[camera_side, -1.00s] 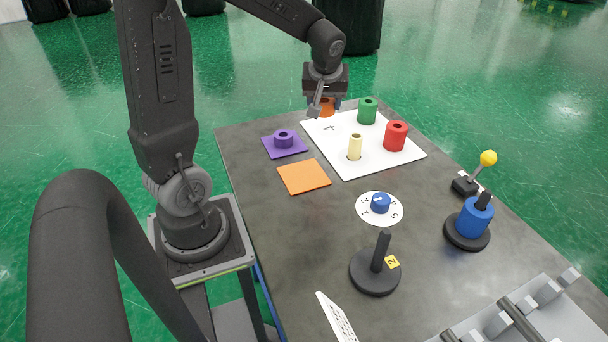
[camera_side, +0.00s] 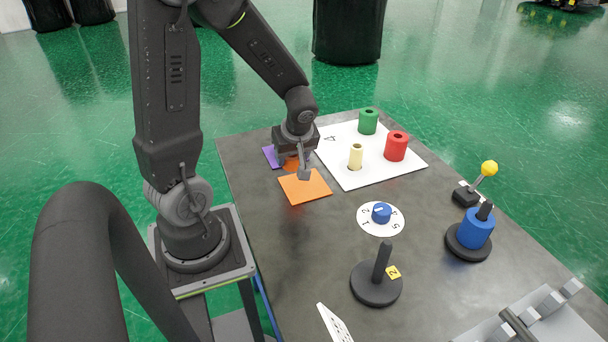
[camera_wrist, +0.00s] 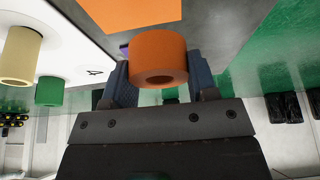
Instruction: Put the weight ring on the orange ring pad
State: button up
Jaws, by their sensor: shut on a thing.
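My gripper (camera_side: 298,167) is shut on an orange ring (camera_wrist: 158,50) with a hole through it, which I take to be the weight ring. The ring is between the two jaws in the wrist view and partly hidden behind the gripper in the side view (camera_side: 291,163). The flat square orange pad (camera_side: 307,188) lies on the grey table. It also shows at the top of the wrist view (camera_wrist: 130,12), and its visible part is bare. The gripper is beside the pad's far edge, over the gap toward the purple pad. The ring's exact height is unclear.
A purple pad (camera_side: 269,154) is mostly hidden behind my gripper. A white sheet (camera_side: 378,176) bears cream (camera_side: 356,156), red (camera_side: 396,146) and green (camera_side: 368,121) rolls. A blue dial (camera_side: 381,213) and a black post (camera_side: 381,262) stand nearer. The table between is clear.

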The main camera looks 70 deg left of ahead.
aim_at(304, 185)
jog(key=shift+w+d+f, duration=0.45)
jog(key=shift+w, duration=0.2)
jog(key=shift+w+d+f, duration=0.4)
jog(key=shift+w+f, duration=0.05)
jog(key=shift+w, duration=0.15)
jog(key=shift+f, duration=2)
jog(key=shift+f, duration=0.15)
jog(key=o, duration=1)
